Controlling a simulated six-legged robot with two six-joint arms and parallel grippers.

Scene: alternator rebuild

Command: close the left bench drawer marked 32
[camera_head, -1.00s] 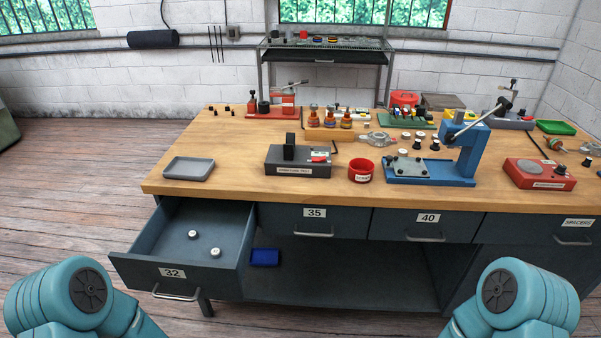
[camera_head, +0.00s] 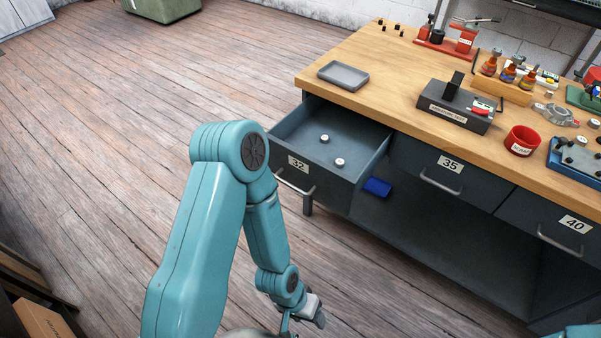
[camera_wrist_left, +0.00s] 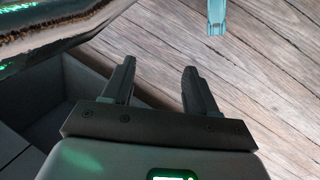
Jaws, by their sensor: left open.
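The left bench drawer marked 32 (camera_head: 315,180) is pulled out from the bench's left end in the head view. Its label and bar handle (camera_head: 295,183) face the lower left. Two small white-topped parts (camera_head: 340,162) lie inside it. My left gripper (camera_head: 302,322) is low at the bottom edge, apart from the handle and nearer to me, and partly cut off. In the left wrist view my left gripper (camera_wrist_left: 159,68) is open, with nothing between its fingers. My right gripper is out of view.
Drawers 35 (camera_head: 447,168) and 40 (camera_head: 548,222) look shut. A blue box (camera_head: 378,187) sits in the open space below. A grey tray (camera_head: 343,75) stands on the bench top (camera_head: 392,85).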

